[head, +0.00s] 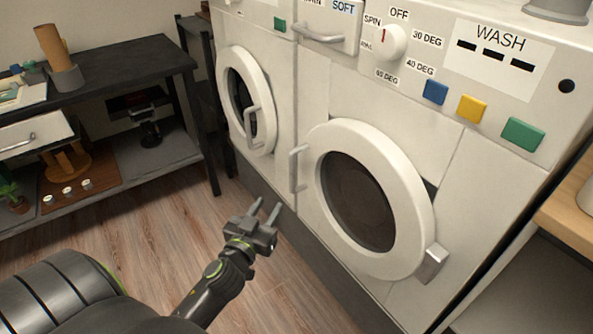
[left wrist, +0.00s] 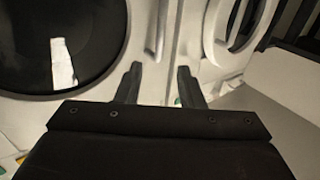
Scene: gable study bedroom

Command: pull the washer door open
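The washer door (head: 405,181) is a round white ring with dark glass, low on the front of the machine marked WASH. Its pale bar handle (head: 294,169) stands at the ring's left side. A dark gap shows by the ring's upper right edge; I cannot tell whether the door is ajar. My left gripper (head: 265,208) is open and empty, below and left of the handle, apart from it. In the left wrist view its fingers (left wrist: 159,85) are spread, with the washer door's dark glass (left wrist: 40,35) to the left and the handle (left wrist: 160,28) beyond the fingertips. My right gripper is out of view.
A second machine with a round door (head: 262,85) and handle stands left of the washer. A dark shelf unit (head: 120,62) stands at the far left. A wooden-topped counter (head: 570,215) is at the right. Wood floor (head: 150,235) is clear before the machines.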

